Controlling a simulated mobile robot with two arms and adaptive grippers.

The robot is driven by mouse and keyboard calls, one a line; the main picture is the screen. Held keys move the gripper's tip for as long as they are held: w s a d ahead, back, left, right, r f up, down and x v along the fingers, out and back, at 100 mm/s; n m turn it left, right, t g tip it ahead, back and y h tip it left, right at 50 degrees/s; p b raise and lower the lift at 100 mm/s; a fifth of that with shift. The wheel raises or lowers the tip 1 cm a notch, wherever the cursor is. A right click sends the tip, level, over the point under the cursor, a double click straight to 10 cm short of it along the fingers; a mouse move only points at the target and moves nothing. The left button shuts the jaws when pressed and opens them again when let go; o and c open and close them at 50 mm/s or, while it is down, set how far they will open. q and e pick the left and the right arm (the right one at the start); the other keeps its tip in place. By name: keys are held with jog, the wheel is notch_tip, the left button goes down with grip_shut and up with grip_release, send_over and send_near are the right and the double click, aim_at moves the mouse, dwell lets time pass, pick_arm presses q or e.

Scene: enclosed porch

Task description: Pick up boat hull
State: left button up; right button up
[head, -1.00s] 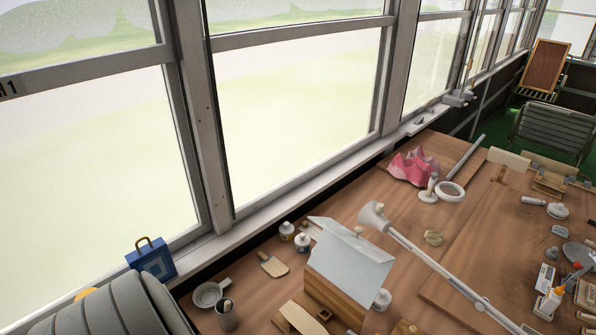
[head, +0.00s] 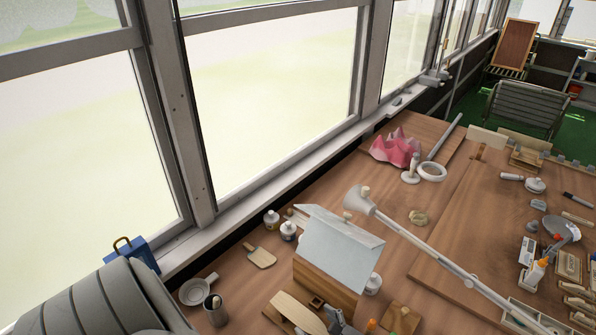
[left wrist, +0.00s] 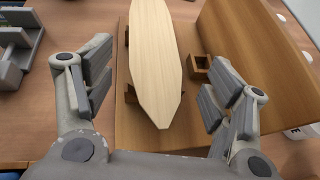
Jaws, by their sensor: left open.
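The boat hull (left wrist: 154,65) is a long, pale wooden piece with a tapered near end. In the left wrist view it lies lengthwise on a brown wooden board (left wrist: 150,143). Dark small wooden supports show at its sides. My left gripper (left wrist: 157,88) is open, with one finger on each side of the hull's near end and gaps between. A grey part at that edge appears to be my gripper. My right gripper is not in view.
The wooden block (left wrist: 255,50) stands close right of the hull. A grey object (left wrist: 18,45) lies at upper left in the wrist view. A white lamp arm (head: 430,247) crosses the table. A metal cup (head: 216,315) and a paddle-shaped board (head: 260,257) lie left.

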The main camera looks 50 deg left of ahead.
aim_at(302, 317)
pick_arm(q)
jog(key=x, duration=0.1)
jog(key=p+x, duration=0.1)
jog(key=x, duration=0.2)
jog(key=shift+s+a, duration=0.35)
jog(key=shift+a+f, duration=0.15)
jog(key=shift+a, duration=0.2)
jog(key=shift+d, duration=0.1)
jog(key=c, duration=1)
